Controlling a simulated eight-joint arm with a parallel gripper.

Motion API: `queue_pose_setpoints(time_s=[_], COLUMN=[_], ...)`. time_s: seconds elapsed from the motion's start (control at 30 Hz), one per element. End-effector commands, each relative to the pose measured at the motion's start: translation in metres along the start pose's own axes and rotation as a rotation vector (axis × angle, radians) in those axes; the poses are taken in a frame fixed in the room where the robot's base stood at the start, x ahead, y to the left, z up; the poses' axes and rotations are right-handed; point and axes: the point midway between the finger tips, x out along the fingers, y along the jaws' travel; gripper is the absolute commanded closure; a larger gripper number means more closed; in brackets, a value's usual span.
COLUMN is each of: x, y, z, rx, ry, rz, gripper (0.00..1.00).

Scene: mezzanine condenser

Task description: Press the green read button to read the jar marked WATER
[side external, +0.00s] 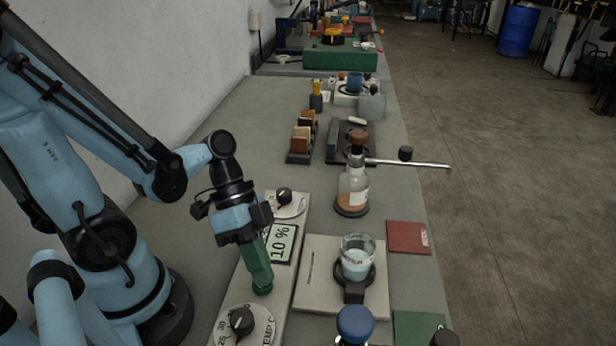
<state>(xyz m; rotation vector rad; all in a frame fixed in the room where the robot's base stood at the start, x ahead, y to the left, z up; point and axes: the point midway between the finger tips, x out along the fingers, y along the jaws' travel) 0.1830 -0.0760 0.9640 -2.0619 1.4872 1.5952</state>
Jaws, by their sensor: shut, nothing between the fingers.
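My gripper (262,287) points down with its long green fingers together and nothing between them. Its tips are over the pale control panel (226,292), between the "10 %" display (281,244) and the TEMP C dial (241,321). I cannot tell whether the tips touch the panel. I cannot make out a green read button; the fingers may hide it. A glass jar (357,246) with pale liquid stands on a white plate (318,285) right of the panel. Its marking is too small to read, so I cannot tell whether it is the WATER jar.
A stoppered flask (353,186) with orange contents stands behind the jar, near a metal rod (425,164) reaching past the bench edge. A blue-topped item (354,322) is in front. A red mat (408,237) and green mat (418,325) lie at right.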

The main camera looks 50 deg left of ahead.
Motion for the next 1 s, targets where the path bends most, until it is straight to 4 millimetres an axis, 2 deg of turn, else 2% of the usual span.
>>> queue_pose_setpoints(time_s=[0.33,0.8,1.0], x=[-0.013,-0.017,-0.03], y=[0.008,0.009,0.017], z=[-0.007,-0.009,-0.016], rx=[0.0,0.0,0.0], ry=[0.0,0.0,0.0], rz=[-0.001,0.0,0.0], gripper=[1.0,1.0,1.0])
